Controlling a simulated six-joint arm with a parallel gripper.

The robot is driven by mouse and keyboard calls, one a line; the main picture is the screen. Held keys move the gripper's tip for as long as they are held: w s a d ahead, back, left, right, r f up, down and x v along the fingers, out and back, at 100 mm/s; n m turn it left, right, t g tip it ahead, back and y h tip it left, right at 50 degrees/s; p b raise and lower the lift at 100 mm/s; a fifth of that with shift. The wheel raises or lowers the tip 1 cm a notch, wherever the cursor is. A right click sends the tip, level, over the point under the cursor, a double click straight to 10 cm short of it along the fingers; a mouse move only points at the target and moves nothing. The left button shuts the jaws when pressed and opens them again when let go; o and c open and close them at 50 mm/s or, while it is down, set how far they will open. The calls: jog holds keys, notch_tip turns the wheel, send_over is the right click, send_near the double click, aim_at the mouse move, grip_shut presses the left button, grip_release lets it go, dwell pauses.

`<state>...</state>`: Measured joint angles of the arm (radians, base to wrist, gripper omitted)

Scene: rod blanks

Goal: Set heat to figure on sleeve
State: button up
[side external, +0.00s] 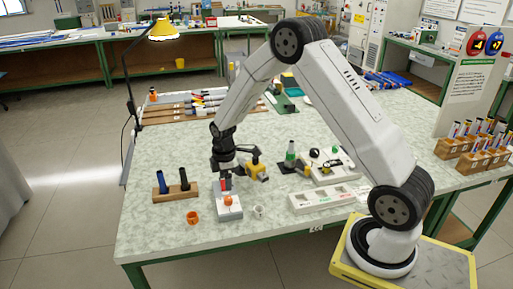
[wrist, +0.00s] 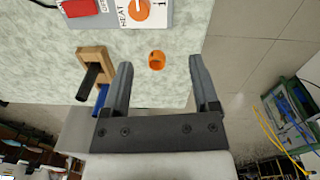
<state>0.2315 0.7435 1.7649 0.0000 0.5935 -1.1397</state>
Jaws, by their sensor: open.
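A pale grey heat box (side external: 230,213) stands near the front of the table, with an orange knob (side external: 228,201) and a red switch (side external: 225,184). In the wrist view the knob (wrist: 138,8) is cut by the top edge, beside the word HEAT and a figure 1; the full scale is hidden. An orange sleeve (side external: 192,217) lies to the left of the box; in the wrist view the sleeve (wrist: 156,60) shows no readable figure. My gripper (wrist: 161,83) is open and empty. In the side view it hangs above and behind the box.
A wooden holder (side external: 175,191) with a blue and a black rod stands left of the box. A white ring (side external: 259,212) lies to its right. A white tray (side external: 322,199) and a yellow-topped item (side external: 257,166) are near. The front left table is clear.

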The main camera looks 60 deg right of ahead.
aim_at(228, 198)
jog(key=d+f, duration=0.1)
jog(key=w+d+f+n, duration=0.1)
jog(key=w+f+n, duration=0.1)
jog(key=shift+d+f, duration=0.3)
jog(key=shift+d, duration=0.1)
jog(key=shift+f, duration=0.1)
jog(key=shift+f, duration=3.8)
grip_shut()
